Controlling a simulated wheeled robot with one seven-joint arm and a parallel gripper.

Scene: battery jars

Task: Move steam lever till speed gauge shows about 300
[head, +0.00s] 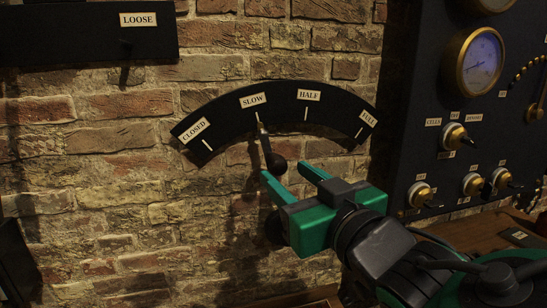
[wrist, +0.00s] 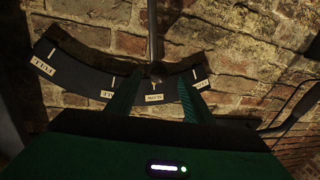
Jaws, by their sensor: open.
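The steam lever (head: 266,146) is a dark rod with a round knob on the brick wall, pointing to the SLOW mark of a black arc plate (head: 281,97). The plate reads CLOSED, SLOW, HALF, FULL. My green gripper (head: 287,170) is open, its fingertips close to the lever's knob. In the wrist view the knob (wrist: 157,72) appears between the two open fingers (wrist: 158,78); contact cannot be told. A brass-rimmed gauge (head: 480,62) with a pale blue face is on the dark panel at the right; its reading is too small to tell, and no label names it.
The dark panel (head: 408,115) carries several brass knobs (head: 455,136) and a partly cut-off gauge at the top. A black plate labelled LOOSE (head: 138,20) hangs at the upper left. A wooden surface (head: 455,232) lies below the panel. Bare brick surrounds the arc.

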